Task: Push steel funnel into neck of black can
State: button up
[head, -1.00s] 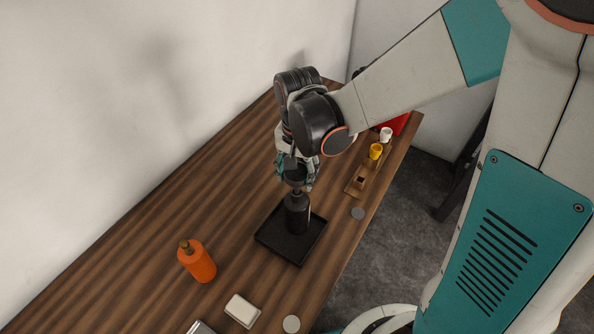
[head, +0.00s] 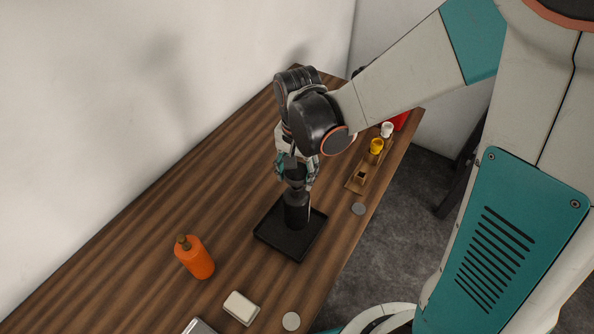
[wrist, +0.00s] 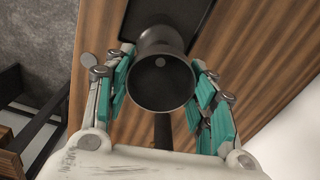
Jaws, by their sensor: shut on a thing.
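The steel funnel shows in the wrist view as a dark grey round mouth (wrist: 161,83) with a dark handle-like strip below it. My gripper (wrist: 160,85) is shut on the funnel, with its teal-padded fingers at either side. In the head view the funnel (head: 296,184) hangs below my gripper (head: 296,178), directly over the black can (head: 297,212). The can stands upright in a shallow black tray (head: 276,240). The funnel's lower end meets the top of the can in the picture; how deep its spout sits in the neck is hidden.
A white block (head: 241,308) and grey discs (head: 291,321) lie near the front. A wooden rack (head: 356,182) with yellow (head: 376,146) and white (head: 387,130) pieces stands along the right edge.

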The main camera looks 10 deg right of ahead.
jog(key=shift+f, duration=0.25)
jog(key=o, duration=1.2)
jog(key=shift+c, duration=0.2)
jog(key=shift+r, duration=0.15)
notch_tip(320, 180, up, 12)
jog(key=shift+s, duration=0.15)
jog(key=shift+d, duration=0.1)
jog(key=s+d+f+n+t+b, duration=0.7)
jog(key=s+d+f+b, duration=0.2)
jog(key=b, duration=0.5)
jog(key=shift+s+f, duration=0.65)
jog(key=shift+s, duration=0.05)
